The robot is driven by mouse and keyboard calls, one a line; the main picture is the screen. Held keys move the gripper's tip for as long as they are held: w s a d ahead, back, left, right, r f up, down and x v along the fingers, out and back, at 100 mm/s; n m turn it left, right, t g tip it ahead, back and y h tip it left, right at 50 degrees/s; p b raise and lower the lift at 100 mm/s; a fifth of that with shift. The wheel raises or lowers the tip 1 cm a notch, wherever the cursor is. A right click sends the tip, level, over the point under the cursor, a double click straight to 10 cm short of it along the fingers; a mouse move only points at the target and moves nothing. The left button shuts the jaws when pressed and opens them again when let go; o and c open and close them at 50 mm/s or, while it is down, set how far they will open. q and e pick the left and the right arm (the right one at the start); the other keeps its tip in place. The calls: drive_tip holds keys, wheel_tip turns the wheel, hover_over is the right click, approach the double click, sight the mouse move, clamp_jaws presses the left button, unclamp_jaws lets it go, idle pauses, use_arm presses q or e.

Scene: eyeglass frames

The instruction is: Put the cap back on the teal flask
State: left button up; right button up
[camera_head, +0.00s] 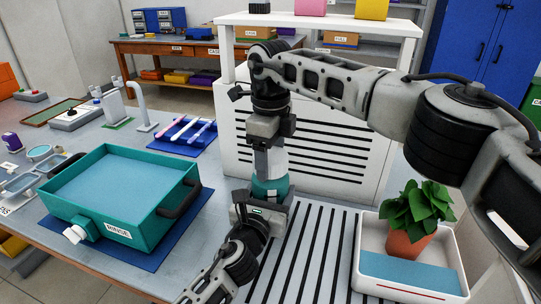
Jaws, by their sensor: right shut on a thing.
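The teal flask (270,186) is upright near the middle of the view, in front of the white slatted housing. My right gripper (271,140) comes down from above and is shut on the pale grey-white cap (270,162) right over the flask. The cap and flask are in line; I cannot tell whether the cap is seated or only close above. My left gripper (262,212) is at the flask's lower part, coming from below. Its body hides the flask's base and its own fingertips, so its grip and what bears the flask are unclear.
A ribbed drain board (310,250) lies around the grippers. A white tray (365,240) with a potted plant (408,240) is at right. A teal rinse basin (75,198) on a blue mat is at left. A blue mat with sticks (178,145) lies behind it.

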drive_tip(key=m, duration=1.2)
drive_tip(key=o, duration=1.1)
drive_tip(key=shift+r, duration=2.25)
drive_tip(key=shift+c, duration=0.5)
drive_tip(key=n, duration=0.2)
drive_tip(key=r+n, duration=0.1)
drive_tip(key=n, duration=0.3)
drive_tip(key=shift+a+r, duration=0.1)
drive_tip(key=shift+r, duration=0.3)
drive_tip(key=n, duration=0.2)
drive_tip(key=r+n, duration=0.1)
drive_tip(key=n, duration=0.4)
drive_tip(key=shift+r, duration=0.3)
